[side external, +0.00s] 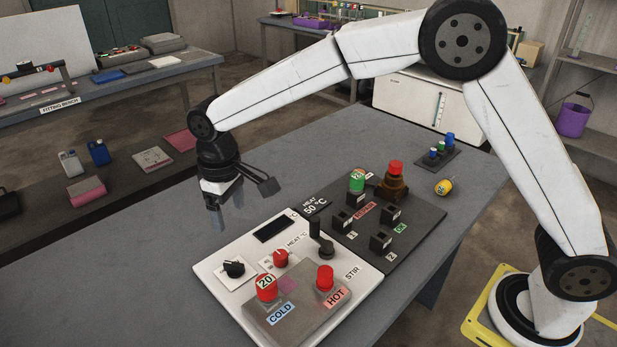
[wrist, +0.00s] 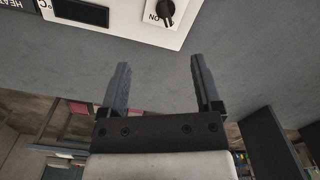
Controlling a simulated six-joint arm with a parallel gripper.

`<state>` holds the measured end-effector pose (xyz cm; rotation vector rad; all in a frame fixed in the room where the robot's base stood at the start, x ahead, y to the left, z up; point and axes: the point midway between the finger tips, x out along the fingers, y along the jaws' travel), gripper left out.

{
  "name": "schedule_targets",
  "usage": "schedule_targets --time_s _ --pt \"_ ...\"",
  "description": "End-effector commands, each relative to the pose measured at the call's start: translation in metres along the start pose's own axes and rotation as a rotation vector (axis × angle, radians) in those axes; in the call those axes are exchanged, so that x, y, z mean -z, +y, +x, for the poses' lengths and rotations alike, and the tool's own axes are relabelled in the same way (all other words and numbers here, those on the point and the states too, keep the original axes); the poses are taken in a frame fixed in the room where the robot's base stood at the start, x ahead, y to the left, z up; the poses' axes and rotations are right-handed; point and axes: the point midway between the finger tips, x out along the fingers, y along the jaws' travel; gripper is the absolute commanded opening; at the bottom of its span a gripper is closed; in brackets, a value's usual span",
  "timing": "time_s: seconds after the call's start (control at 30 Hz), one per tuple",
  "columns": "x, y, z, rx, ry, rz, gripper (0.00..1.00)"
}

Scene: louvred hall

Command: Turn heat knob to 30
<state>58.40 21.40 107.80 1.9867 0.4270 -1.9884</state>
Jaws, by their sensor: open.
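The white control panel (side external: 215,275) lies on the grey bench. A black knob (side external: 234,268) sits on a white plate at the panel's left; in the wrist view the black knob (wrist: 167,12) is at the top edge beside "ON". My gripper (side external: 227,213) is open and empty, fingers down, behind the panel's far left edge. In the wrist view my gripper (wrist: 160,80) has bare bench between its fingers.
A dark display (side external: 273,229) is on the panel. A red-capped "20" vessel (side external: 267,288) and another red-capped vessel (side external: 325,278) stand on the COLD/HOT block. A dark board (side external: 420,218) behind bears a green-topped vessel (side external: 357,181) and black holders. The bench left of the panel is clear.

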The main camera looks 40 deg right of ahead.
Motion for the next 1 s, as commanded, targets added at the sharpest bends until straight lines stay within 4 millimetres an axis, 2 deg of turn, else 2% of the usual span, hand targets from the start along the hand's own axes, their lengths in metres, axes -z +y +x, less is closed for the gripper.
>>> schedule_targets --time_s 0.7,0.83,1.0 --pt "-0.059 0.046 0.038 0.0 -0.001 1.034 0.82" --pt "-0.066 0.05 0.041 0.001 0.001 1.147 0.82" --pt "-0.069 0.052 0.043 0.001 0.001 1.208 0.82"
